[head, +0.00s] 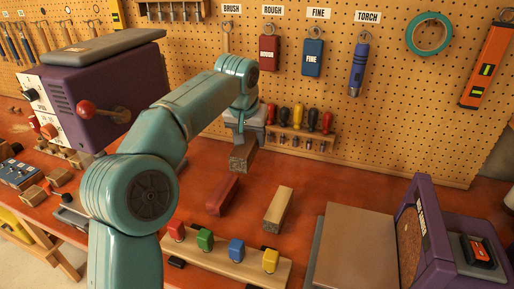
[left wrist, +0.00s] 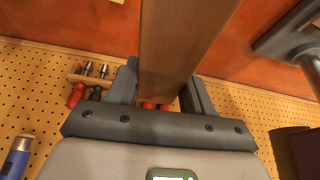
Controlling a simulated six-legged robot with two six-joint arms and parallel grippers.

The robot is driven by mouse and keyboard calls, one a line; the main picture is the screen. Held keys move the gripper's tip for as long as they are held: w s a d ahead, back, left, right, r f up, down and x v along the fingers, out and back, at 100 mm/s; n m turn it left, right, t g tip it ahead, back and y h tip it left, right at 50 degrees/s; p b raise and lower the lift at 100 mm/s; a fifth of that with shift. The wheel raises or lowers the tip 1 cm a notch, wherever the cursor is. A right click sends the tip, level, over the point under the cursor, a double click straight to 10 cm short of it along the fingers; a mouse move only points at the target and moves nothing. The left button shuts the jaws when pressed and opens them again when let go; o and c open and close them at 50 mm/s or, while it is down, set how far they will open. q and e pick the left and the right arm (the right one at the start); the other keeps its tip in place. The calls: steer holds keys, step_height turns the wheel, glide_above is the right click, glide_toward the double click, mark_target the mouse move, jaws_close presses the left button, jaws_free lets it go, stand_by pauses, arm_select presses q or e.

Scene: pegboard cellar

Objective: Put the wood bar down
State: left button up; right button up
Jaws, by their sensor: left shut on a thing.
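A brown wood bar (head: 241,158) hangs below my left gripper (head: 244,140) in the head view, above the red-orange bench top with a gap beneath it. In the left wrist view the wood bar (left wrist: 183,42) runs up from between the two dark fingers (left wrist: 163,90), which are shut on it. The gripper hides its upper part in the head view. A dark red bar (head: 222,195) and a pale wood bar (head: 278,209) lie on the bench (head: 325,187) below and nearer. My right gripper is in neither view.
A wooden rack (head: 215,262) with red, green, blue and yellow blocks stands at the front. A purple machine (head: 420,235) is at right, another (head: 100,90) at left. Screwdrivers (head: 298,118) hang on the pegboard behind. Bench right of the pale bar is partly clear.

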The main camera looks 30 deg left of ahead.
mark_target(254, 135)
arm_select(q)
steer(key=shift+r, duration=0.7)
steer(key=r+p, duration=0.1)
steer(key=d+r+p, duration=0.1)
steer(key=shift+w+r, duration=0.1)
steer(key=shift+r, duration=0.25)
steer(key=s+d+m+h+p, duration=0.1)
steer(key=s+d+m+p, duration=0.25)
steer(key=d+p, duration=0.6)
arm_select(e)
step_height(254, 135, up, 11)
steer(key=shift+b, duration=0.4)
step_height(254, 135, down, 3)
steer(key=b, duration=0.3)
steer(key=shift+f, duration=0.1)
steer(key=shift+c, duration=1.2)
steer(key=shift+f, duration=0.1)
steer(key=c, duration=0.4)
arm_select(q)
steer(key=s+d+f, duration=0.2)
steer(key=s+f, duration=0.1)
steer(key=f, duration=0.3)
steer(key=s+d+f, duration=0.3)
steer(key=s+f, duration=0.1)
steer(key=f, duration=0.3)
steer(key=shift+s+d+f, duration=0.15)
steer(key=shift+s+d, duration=0.15)
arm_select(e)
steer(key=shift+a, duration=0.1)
